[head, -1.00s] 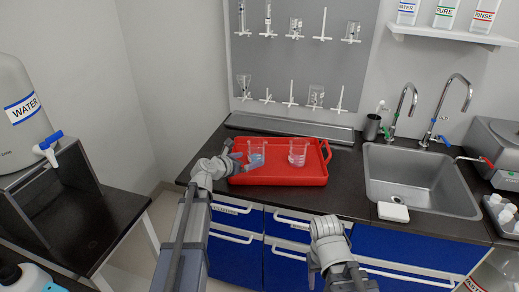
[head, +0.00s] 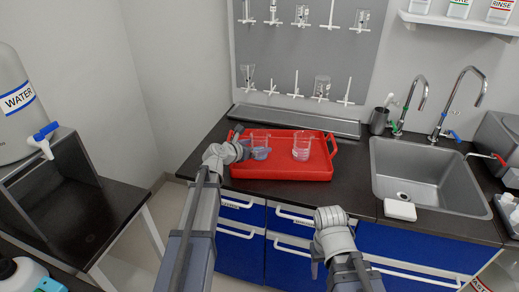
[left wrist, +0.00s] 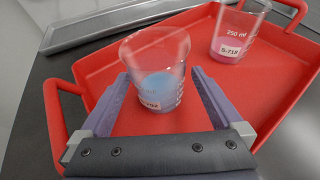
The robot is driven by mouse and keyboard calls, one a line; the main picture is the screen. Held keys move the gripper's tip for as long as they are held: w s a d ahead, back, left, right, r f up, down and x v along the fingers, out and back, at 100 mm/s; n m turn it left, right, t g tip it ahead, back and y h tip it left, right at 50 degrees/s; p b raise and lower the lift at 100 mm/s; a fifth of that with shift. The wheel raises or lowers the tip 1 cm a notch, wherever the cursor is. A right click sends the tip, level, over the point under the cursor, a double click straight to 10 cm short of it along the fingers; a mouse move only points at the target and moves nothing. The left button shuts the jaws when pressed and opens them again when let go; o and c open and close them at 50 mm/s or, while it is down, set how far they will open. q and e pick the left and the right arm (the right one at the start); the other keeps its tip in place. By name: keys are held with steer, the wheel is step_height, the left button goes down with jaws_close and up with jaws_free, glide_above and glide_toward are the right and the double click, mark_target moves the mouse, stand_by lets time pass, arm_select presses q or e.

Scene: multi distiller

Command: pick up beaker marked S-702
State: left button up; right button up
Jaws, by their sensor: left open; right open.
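A clear beaker with blue liquid (head: 261,146) stands at the left of the red tray. In the left wrist view this beaker (left wrist: 158,88) is upright between the two spread purple fingers of my left gripper (head: 246,144). Its label is partly cut off by the gripper, and only "702" can be made out. The left gripper is open, with one finger on each side of the beaker; contact cannot be told. A second beaker with pink liquid (left wrist: 237,30), marked S-718, stands further right on the tray. My right gripper (head: 317,267) is open and low in front of the drawers, its fingers hard to see.
The red tray (head: 305,172) has raised rims and end handles, on a dark counter (head: 345,195). A sink (head: 430,175) is to the right. Glassware hangs on a pegboard (head: 300,60) behind. A water container (head: 15,100) stands at the left.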

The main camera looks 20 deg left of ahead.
arm_select(q)
steer(key=b+x, duration=0.1)
steer(key=x, duration=0.4)
steer(key=shift+w+b, duration=0.15)
steer(key=shift+b, duration=0.2)
steer(key=shift+r, duration=0.1)
steer(key=shift+c, duration=0.5)
steer(key=c, duration=1.2)
